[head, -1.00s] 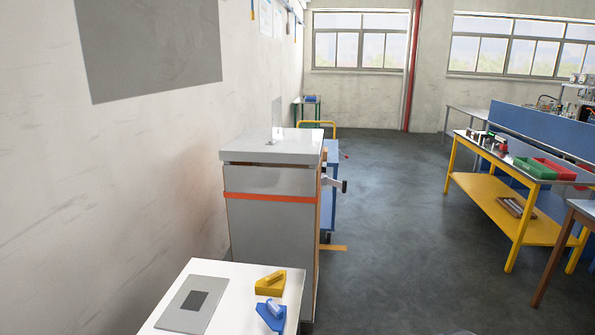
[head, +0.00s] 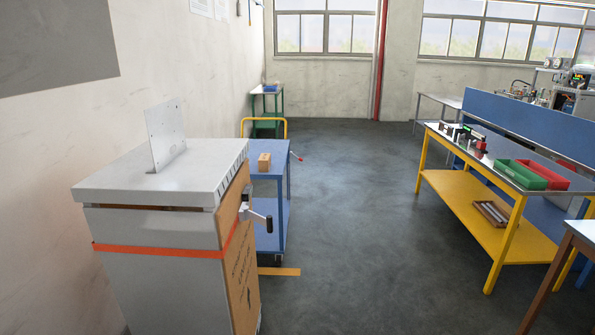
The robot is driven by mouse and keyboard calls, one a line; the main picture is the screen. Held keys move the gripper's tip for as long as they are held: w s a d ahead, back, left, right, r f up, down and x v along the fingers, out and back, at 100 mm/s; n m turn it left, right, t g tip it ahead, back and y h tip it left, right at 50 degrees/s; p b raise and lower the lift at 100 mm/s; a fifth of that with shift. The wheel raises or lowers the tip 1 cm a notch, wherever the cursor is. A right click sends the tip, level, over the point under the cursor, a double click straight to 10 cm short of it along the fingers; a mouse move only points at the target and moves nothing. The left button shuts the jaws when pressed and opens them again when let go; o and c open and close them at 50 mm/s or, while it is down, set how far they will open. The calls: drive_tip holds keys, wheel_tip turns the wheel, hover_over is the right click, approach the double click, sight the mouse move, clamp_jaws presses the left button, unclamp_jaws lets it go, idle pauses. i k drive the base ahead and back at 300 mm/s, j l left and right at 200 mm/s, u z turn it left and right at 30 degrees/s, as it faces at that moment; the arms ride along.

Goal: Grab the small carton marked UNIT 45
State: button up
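A small brown carton (head: 264,161) stands on the top of a blue trolley, a little left of the middle of the head view. It is too small in the picture for me to read any marking. My gripper is not in view.
A grey cabinet (head: 165,268) with an orange band fills the near left. The blue trolley (head: 268,176) with a yellow handle stands behind it. A yellow-legged bench (head: 470,208) with red and green bins stands at the right. The grey floor (head: 370,240) between is clear.

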sight(264, 161)
drive_tip(key=i+z, duration=0.45)
drive_tip(key=i, duration=1.6)
drive_tip(key=i+u, duration=0.2)
drive_tip(key=i, duration=0.3)
drive_tip(key=i+u, duration=0.2)
drive_tip(key=i, duration=0.35)
drive_tip(key=i+u, duration=0.25)
drive_tip(key=i, duration=0.25)
drive_tip(key=i+l+u, duration=0.2)
drive_tip(key=i, duration=0.3)
drive_tip(key=i+u, duration=0.35)
drive_tip(key=i, duration=0.3)
drive_tip(key=i+l+u, duration=0.2)
drive_tip(key=i+u, duration=0.2)
drive_tip(key=i, duration=0.2)
